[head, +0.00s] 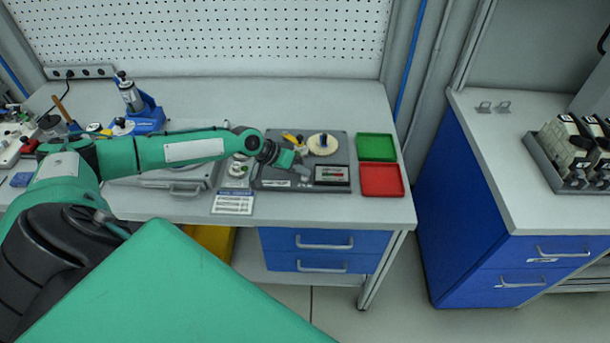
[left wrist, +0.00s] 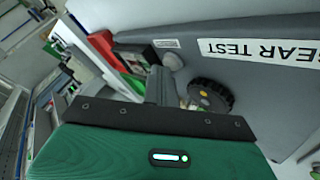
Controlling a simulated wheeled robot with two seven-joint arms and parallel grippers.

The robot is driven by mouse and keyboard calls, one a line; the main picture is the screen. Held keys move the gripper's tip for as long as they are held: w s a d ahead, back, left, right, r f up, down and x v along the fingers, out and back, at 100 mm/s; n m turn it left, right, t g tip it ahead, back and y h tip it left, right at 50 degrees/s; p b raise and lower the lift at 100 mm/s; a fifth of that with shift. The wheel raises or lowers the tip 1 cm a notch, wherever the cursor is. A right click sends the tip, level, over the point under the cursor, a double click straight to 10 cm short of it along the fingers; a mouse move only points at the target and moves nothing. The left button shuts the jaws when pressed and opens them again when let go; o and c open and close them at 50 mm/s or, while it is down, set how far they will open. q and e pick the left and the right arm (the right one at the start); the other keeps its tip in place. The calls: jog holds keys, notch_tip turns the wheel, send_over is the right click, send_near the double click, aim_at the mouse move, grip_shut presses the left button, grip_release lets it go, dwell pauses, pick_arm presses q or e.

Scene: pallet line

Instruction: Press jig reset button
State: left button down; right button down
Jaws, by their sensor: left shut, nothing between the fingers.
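The gear test jig (head: 340,150) is a dark grey plate on the bench with a small display (head: 333,175) at its front right. A "GEAR TEST" label shows large on it in the left wrist view (left wrist: 265,51). My left gripper (head: 304,174) is shut and empty, low over the jig's front, left of the display. In the left wrist view its fingers (left wrist: 160,84) point toward a small grey round part (left wrist: 172,61), perhaps the button; I cannot tell whether they touch. A black toothed knob (left wrist: 210,96) is beside the fingers. My right gripper is out of view.
A cream disc (head: 323,144) stands at the jig's back. A green tray (head: 376,147) and a red tray (head: 381,180) lie right of it. A printed card (head: 233,203) lies at the front edge. A blue-based device (head: 150,117) stands at back left.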

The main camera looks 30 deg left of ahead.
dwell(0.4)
pick_arm(q)
jog(key=shift+r+p, duration=0.8)
jog(key=shift+r, duration=0.05)
notch_tip(320, 180, up, 5)
jog(key=p, duration=0.4)
dwell(0.6)
